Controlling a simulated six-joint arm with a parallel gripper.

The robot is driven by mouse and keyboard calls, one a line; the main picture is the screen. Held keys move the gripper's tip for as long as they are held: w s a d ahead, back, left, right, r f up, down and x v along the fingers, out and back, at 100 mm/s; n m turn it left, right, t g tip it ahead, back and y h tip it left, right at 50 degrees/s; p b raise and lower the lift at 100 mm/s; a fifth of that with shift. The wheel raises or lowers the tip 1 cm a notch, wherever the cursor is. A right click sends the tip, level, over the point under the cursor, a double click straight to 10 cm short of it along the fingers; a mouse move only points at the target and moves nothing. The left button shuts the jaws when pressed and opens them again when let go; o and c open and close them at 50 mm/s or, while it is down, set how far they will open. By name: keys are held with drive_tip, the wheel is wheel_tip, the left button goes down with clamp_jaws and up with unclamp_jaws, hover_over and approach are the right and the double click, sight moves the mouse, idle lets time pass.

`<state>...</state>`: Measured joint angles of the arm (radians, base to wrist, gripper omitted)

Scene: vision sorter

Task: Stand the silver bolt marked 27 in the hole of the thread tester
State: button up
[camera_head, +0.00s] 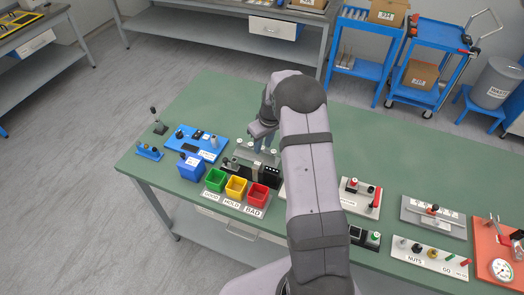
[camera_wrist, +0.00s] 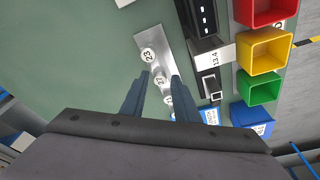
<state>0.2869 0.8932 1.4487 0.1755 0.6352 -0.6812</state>
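Silver bolts with round numbered heads stand in a silver plate (camera_wrist: 149,33), which also shows in the head view (camera_head: 241,153). The silver bolt marked 27 (camera_wrist: 160,78) is in the middle of the row in the wrist view, beyond the one marked 23 (camera_wrist: 148,55). My gripper (camera_wrist: 160,76) is open above the plate, with its fingertips either side of the bolt marked 27 and a visible gap. In the head view my gripper (camera_head: 264,145) is low over the plate and partly hidden by my arm. I cannot tell which device is the thread tester.
Green (camera_head: 215,180), yellow (camera_head: 236,187) and red (camera_head: 257,195) bins stand in front of the plate. A blue bin (camera_head: 190,168) and a blue panel (camera_head: 197,141) are to the left. A black block (camera_wrist: 205,20) stands close beside the plate. The green table (camera_head: 215,97) behind is clear.

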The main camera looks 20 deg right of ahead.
sight(264, 148)
drive_tip(key=shift+c, duration=0.3)
clamp_jaws()
drive_tip(key=shift+r, duration=0.15)
drive_tip(key=shift+w+p+v, duration=0.2)
drive_tip(key=shift+p+v, duration=0.45)
drive_tip(key=shift+v, duration=0.35)
drive_tip(key=shift+w+p+v, duration=0.2)
drive_tip(key=shift+p+v, duration=0.4)
drive_tip(key=shift+v, duration=0.35)
drive_tip(key=shift+w+p+v, duration=0.2)
drive_tip(key=shift+p+v, duration=0.45)
drive_tip(key=shift+v, duration=0.35)
drive_tip(key=shift+r, duration=0.1)
